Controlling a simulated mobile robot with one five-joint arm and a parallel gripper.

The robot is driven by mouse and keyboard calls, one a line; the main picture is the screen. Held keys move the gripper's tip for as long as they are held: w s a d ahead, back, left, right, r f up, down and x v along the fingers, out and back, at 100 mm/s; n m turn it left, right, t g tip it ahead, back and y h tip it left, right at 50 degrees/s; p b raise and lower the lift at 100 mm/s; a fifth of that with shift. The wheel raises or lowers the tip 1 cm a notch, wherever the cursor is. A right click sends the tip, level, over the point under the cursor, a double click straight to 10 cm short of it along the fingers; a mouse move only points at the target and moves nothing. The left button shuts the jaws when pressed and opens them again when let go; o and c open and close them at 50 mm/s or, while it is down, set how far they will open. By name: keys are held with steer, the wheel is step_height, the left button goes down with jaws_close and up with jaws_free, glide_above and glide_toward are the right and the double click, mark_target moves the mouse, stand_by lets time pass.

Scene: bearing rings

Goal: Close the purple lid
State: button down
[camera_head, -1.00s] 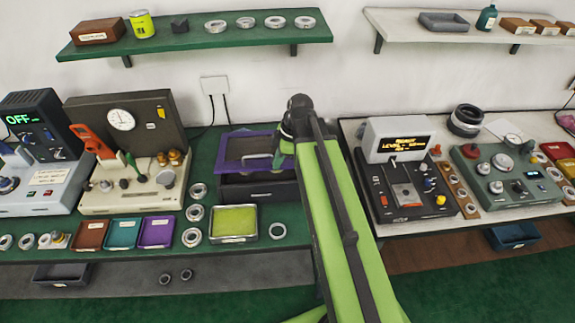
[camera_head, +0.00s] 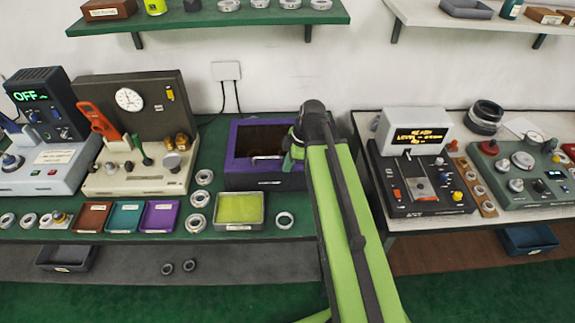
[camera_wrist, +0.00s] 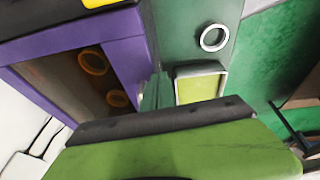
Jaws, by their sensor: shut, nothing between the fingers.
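The purple lid (camera_head: 236,137) is a frame around a dark window, and it now lies down over the dark box at the back of the green bench. In the wrist view the purple lid (camera_wrist: 120,45) is close on the left, with two orange-lit rings showing through the window. I cannot tell whether a thin gap is left under it. My gripper (camera_head: 289,163) is shut and empty at the lid's right front edge, partly hidden by my arm. I cannot tell whether it touches the lid.
A beige machine (camera_head: 140,180) stands to the left. A black machine (camera_head: 425,203) is on the white bench to the right. A green shelf (camera_head: 290,19) hangs above.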

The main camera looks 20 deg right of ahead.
steer(key=s+a+p+v, duration=0.1)
steer(key=p+v, duration=1.1)
steer(key=v, duration=0.1)
steer(key=shift+a+r+p, duration=0.2)
steer(key=shift+r+p, duration=0.15)
steer(key=shift+r, duration=0.05)
steer(key=shift+s, duration=0.15)
